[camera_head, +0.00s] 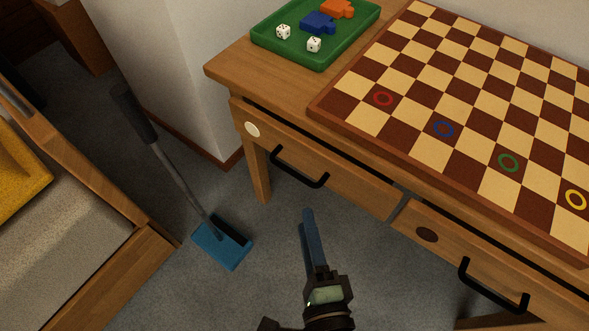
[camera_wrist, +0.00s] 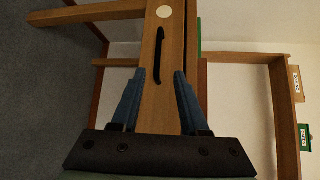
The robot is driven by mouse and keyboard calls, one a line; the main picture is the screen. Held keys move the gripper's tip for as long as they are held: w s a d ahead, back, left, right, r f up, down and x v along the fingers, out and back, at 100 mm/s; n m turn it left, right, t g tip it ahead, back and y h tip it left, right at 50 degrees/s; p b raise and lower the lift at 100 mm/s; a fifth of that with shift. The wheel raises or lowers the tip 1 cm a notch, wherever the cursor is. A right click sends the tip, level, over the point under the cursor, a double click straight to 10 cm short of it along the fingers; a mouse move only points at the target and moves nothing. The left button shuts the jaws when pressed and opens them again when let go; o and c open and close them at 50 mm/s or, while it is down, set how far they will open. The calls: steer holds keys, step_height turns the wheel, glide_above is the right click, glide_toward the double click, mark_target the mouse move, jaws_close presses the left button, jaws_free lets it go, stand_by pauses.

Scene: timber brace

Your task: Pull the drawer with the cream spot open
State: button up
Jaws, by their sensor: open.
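The drawer with the cream spot (camera_head: 345,172) is the left one of two in the wooden table, and its front looks closed or nearly so. The cream spot (camera_head: 252,129) is near its left end. Its black bar handle (camera_head: 298,168) is right of the spot. In the wrist view the handle (camera_wrist: 158,58) lies beyond the fingertips, and the cream spot (camera_wrist: 164,12) is at the top. My gripper (camera_wrist: 157,75) is open and empty, apart from the handle. In the head view my gripper (camera_head: 306,215) is below and in front of this drawer.
The right drawer has a dark spot (camera_head: 427,234) and a black handle (camera_head: 493,287). On the table are a chessboard (camera_head: 430,90) with coloured rings and a green tray (camera_head: 322,61) holding dice and puzzle pieces. A blue-headed brush (camera_head: 222,246) stands on the carpet at left, near a wooden-framed bench (camera_head: 140,262).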

mark_target(295, 172)
steer(key=x, duration=0.6)
steer(key=p+x, duration=0.1)
steer(key=x, duration=0.5)
steer(key=shift+w+f, duration=0.3)
steer(key=shift+w, duration=0.05)
jaws_close()
stand_by(1.0)
